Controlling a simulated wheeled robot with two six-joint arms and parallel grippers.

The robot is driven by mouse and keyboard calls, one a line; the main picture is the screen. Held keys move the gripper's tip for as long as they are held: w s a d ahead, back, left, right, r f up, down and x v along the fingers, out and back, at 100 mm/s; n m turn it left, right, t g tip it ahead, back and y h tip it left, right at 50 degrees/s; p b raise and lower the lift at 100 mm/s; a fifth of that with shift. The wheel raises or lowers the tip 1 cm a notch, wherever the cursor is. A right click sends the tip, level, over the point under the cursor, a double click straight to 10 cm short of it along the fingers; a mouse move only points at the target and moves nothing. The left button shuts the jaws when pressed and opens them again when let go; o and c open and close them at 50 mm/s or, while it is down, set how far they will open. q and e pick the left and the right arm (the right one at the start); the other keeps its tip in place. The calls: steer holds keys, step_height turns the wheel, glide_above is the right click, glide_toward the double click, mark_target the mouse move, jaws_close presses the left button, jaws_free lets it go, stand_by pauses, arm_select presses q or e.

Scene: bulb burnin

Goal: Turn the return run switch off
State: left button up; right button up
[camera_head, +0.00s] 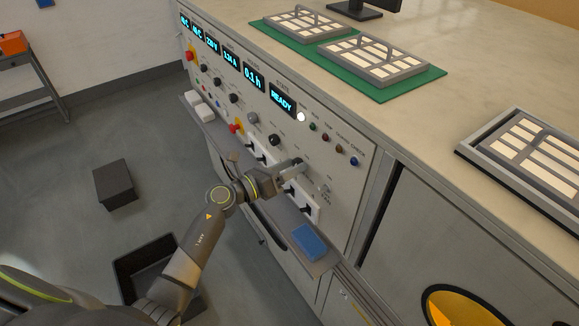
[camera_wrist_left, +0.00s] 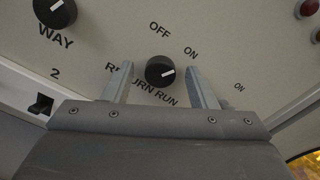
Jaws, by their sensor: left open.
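The return run switch (camera_wrist_left: 160,71) is a round black knob with a white pointer line, on the pale panel (camera_head: 345,150). OFF is printed above it and ON at its upper right; the line points right and slightly up, toward the ON side. My left gripper (camera_head: 292,164) is at the panel front. In the left wrist view its two fingers (camera_wrist_left: 159,68) are open, one on each side of the knob, with gaps on both sides. In the head view the gripper covers the knob's area. My right gripper is not in view.
The WAY knob (camera_wrist_left: 55,13) and a black rocker switch (camera_wrist_left: 41,103) are near the left finger. A narrow ledge below the panel carries a blue block (camera_head: 310,241). Racks (camera_head: 373,60) rest on a green mat (camera_head: 432,76) above.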

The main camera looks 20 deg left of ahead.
arm_select(q)
steer(key=c, duration=1)
steer(key=n+p, duration=0.2)
steer(key=shift+r+n+p, duration=0.2)
steer(key=shift+n+p, duration=0.15)
steer(key=shift+n, duration=0.05)
steer(key=n+p, duration=0.2)
steer(key=n, duration=0.1)
steer(key=shift+n+p, duration=0.3)
steer(key=shift+p, duration=0.1)
steer(key=shift+f+n+p, duration=0.15)
steer(key=shift+n+p, duration=0.8)
steer(key=shift+n, duration=0.45)
steer(key=shift+f+n+p, duration=0.1)
steer(key=shift+n+p, duration=0.8)
steer(key=shift+n, duration=0.5)
